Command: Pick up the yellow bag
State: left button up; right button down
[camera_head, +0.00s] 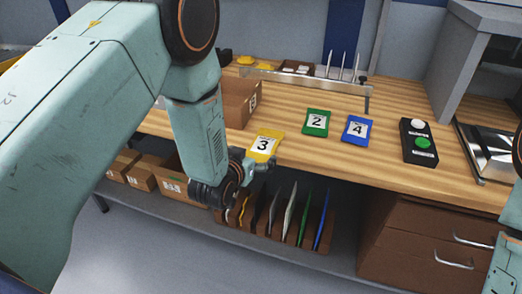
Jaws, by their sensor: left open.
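The yellow bag (265,145) lies on the wooden table near its front edge, with a label reading 3. To its right lie a green bag (316,122) labelled 2 and a blue bag (357,130) labelled 4. My left gripper (254,163) is at the table's front edge, just below and left of the yellow bag. It is open; its fingers are small and partly hidden, and I cannot tell whether they touch the bag. My right gripper does not show; only part of my right arm is at the right edge.
A cardboard box (238,101) stands behind the yellow bag to the left. A black button box (418,142) and a metal device (487,151) are at the right. Below the table, a rack (262,236) holds several coloured upright sheets. Drawers (424,241) are at lower right.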

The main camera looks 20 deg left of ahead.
aim_at(262, 148)
pick_arm(q)
jog(key=x, duration=0.5)
jog(key=shift+w+f, duration=0.1)
jog(key=shift+w, duration=0.2)
jog(key=shift+w+d+f+b, duration=0.1)
jog(key=shift+w+d+b, duration=0.1)
jog(key=shift+w+b, duration=0.15)
jog(key=shift+w+a, duration=0.1)
jog(key=shift+c, duration=0.2)
jog(key=shift+c, duration=0.6)
jog(key=c, duration=1.1)
